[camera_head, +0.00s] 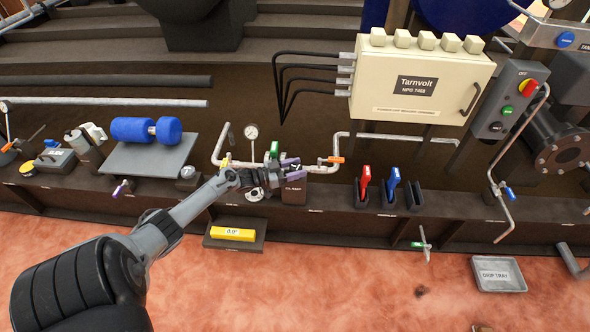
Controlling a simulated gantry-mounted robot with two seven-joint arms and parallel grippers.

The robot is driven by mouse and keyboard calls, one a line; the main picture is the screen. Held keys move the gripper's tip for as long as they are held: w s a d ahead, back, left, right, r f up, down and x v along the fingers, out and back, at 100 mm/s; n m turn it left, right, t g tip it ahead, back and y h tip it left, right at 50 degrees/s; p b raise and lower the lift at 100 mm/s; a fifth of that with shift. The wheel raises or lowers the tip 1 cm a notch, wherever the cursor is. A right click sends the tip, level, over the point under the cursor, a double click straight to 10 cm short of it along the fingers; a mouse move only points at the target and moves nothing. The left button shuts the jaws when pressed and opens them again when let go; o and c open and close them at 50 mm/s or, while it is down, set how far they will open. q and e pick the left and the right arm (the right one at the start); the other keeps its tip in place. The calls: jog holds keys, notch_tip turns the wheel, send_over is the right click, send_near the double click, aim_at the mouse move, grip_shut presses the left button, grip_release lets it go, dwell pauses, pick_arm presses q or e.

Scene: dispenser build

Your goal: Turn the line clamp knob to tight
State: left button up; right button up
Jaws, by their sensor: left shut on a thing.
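The line clamp (297,196) is a dark brown block with a white "CLAMP" label on the front ledge, in the middle of the head view. My left gripper (289,172) reaches it from the lower left and is shut at the top of the block, on the line clamp knob. The knob is small and mostly hidden by the fingers, so I cannot read its setting. Purple parts show around the fingertips. My right gripper is not in view.
A pipe with a green handle (274,149), an orange handle (336,159) and a gauge (251,132) runs close around the gripper. Red (364,184) and blue (392,183) handles stand to the right. A yellow level (232,233) lies below.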

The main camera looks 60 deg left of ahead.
pick_arm(q)
jog(key=shift+r, duration=0.1)
jog(key=o, duration=0.8)
jog(key=shift+w, duration=0.1)
jog(key=shift+o, duration=0.7)
jog(key=shift+w, duration=0.1)
jog(key=shift+s+a+p, duration=0.1)
jog(key=shift+s+p, duration=0.25)
jog(key=shift+s, duration=0.25)
jog(key=p+v, duration=0.3)
jog(key=v, duration=0.6)
jog(key=shift+s+p, duration=0.35)
jog(key=shift+p, duration=0.05)
jog(key=shift+a, duration=0.1)
